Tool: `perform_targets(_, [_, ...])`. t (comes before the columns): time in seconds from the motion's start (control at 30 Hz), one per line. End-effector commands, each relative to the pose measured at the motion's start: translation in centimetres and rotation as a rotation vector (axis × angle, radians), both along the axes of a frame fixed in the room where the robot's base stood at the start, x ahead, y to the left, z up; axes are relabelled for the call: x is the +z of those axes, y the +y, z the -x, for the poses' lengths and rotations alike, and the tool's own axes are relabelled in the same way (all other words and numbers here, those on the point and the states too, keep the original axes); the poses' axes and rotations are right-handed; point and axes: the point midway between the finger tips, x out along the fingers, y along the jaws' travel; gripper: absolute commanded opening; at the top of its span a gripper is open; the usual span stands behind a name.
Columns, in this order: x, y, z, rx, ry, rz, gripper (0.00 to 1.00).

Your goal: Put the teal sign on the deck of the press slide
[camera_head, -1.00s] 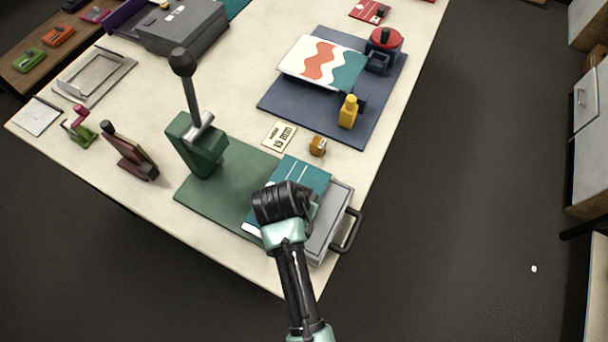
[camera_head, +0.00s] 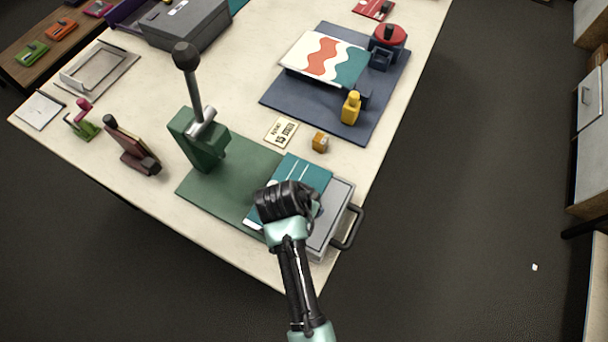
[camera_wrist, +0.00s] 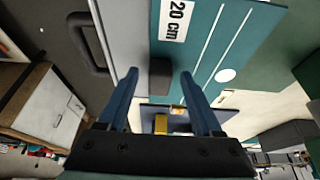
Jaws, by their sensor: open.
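The teal sign (camera_head: 308,172) has white lines and lies at the left side of the grey press slide deck (camera_head: 330,225), partly hidden under my gripper. In the wrist view the sign (camera_wrist: 225,45) shows a white "20 cm" label, and its edge borders the grey deck (camera_wrist: 125,25). I cannot tell how much of the sign the deck bears. My gripper (camera_wrist: 158,72) is open, its two blue fingers apart on either side of a small dark grey block (camera_wrist: 160,76) at the sign's edge. The head view shows my gripper from behind, hiding its fingertips.
The green press (camera_head: 199,140) with its tall lever stands left of the slide on a green base (camera_head: 225,185). The slide's dark handle (camera_head: 350,228) juts past the table edge.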

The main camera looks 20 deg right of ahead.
Motion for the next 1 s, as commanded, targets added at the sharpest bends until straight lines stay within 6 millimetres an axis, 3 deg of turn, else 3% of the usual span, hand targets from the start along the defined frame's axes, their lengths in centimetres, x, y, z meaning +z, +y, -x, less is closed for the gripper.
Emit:
perform_targets(0.17, [1.5,0.5,0.3,0.002,-0.002,0.001,0.67])
perform_targets(0.6, [9.3,3.0,2.2,0.002,-0.005,0.001,0.67])
perform_targets(1.0, [11.8,3.6,2.3,0.012,-0.02,0.004,0.67])
